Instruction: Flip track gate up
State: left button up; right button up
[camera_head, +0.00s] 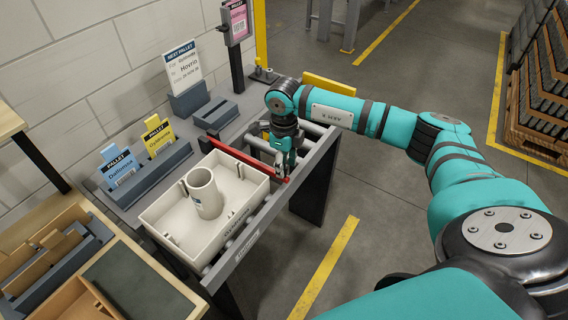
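The track gate appears as a red bar (243,157) lying across the roller track (318,129), just behind the white tray (172,238). Its left end is by the dark rack and its right end is at my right gripper. My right gripper (284,170) points down at that right end, over the track's front edge. Its fingers are small and partly hidden, so I cannot tell whether they are shut on the bar or only beside it. My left gripper is not in view.
The white tray holds an upright white cylinder (206,193). Blue (118,166) and yellow (158,135) pallet cards stand in a dark rack left of the track. A yellow plate (328,84) stands at the track's far end. Open floor lies to the right.

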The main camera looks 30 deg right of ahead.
jog(key=shift+f, duration=0.85)
jog(key=shift+c, duration=0.5)
grip_shut()
